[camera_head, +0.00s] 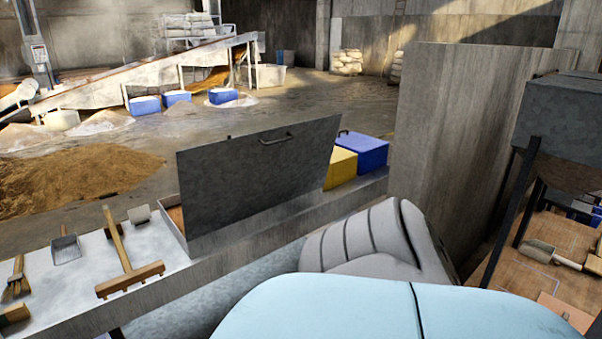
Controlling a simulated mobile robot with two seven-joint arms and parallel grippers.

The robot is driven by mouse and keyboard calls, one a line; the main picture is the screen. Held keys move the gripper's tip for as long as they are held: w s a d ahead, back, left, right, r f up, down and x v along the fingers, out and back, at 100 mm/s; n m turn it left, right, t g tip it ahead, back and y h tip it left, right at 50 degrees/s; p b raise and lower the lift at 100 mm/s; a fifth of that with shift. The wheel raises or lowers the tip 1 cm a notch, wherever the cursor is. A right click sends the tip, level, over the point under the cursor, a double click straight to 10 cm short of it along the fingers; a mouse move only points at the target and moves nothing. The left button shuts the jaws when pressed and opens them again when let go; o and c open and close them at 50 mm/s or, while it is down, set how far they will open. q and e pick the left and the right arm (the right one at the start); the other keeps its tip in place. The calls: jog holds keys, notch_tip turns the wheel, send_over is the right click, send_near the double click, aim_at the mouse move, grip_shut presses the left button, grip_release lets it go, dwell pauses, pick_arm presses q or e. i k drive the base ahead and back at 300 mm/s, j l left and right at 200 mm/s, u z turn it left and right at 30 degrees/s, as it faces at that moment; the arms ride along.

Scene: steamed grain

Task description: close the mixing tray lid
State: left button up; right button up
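The mixing tray lid (250,185) is a flat grey metal panel that stands up, tilted open, near the middle of the view. A dark bar handle (278,139) sits near its upper edge. The mixing tray (240,243) is below it, set in a long metal bench, and its near wall shows. A strip of brown content shows at the tray's left end; the lid hides most of the inside. Neither of my grippers is in view.
A wooden rake (122,250), dustpan (66,248), small scoop (139,214) and brush (17,280) lie on the bench left of the tray. Yellow (341,165) and blue (364,155) boxes stand right of the lid. A tall concrete partition (450,140) stands further right.

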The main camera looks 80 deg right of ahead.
aim_at(223, 183)
jog(key=l+z, duration=0.1)
jog(key=z, duration=2.25)
